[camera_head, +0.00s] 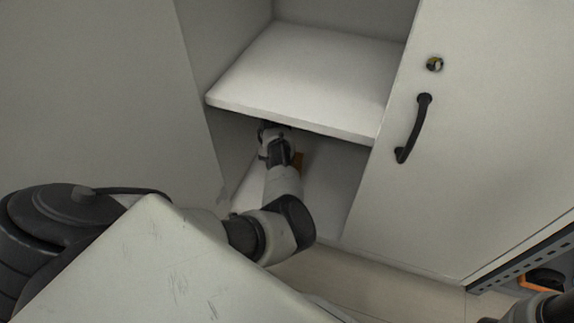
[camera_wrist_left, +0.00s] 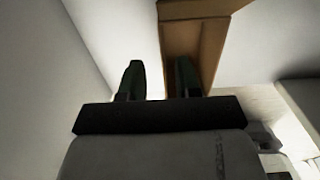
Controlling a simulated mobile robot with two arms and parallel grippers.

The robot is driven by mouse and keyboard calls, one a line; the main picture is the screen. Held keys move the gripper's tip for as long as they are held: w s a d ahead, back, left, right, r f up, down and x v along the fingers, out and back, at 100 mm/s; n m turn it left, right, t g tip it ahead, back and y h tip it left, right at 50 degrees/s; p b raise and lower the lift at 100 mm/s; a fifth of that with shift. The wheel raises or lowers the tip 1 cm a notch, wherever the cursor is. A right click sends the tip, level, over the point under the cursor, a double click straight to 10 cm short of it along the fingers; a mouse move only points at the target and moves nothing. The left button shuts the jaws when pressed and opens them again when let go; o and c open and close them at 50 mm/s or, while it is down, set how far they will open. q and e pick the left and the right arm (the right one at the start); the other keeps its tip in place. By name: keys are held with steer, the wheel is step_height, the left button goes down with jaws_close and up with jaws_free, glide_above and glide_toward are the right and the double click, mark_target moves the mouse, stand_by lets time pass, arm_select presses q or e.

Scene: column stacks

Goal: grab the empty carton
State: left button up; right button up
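The carton (camera_head: 299,160) is a brown open box in the lower compartment of the cabinet. In the head view only a small piece of it shows beside my left arm. In the left wrist view the carton (camera_wrist_left: 205,38) is ahead of my left gripper (camera_wrist_left: 160,78), to the right of centre. The gripper's two fingers are apart. The right finger overlaps the carton's open side, and the carton's left wall lies between the fingers. Contact cannot be told. In the head view the shelf hides the fingertips. My right gripper cannot be made out.
A white shelf board (camera_head: 300,75) hangs above my left forearm. The cabinet's side wall is close on the left. A closed white door with a black handle (camera_head: 413,128) is on the right. The compartment floor (camera_head: 330,190) right of my arm looks clear.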

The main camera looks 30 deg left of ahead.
arm_select(q)
steer(key=f+b, duration=0.4)
steer(key=f, duration=0.1)
steer(key=shift+s+d, duration=0.3)
steer(key=shift+s, duration=0.05)
steer(key=shift+r, duration=0.1)
jaws_close()
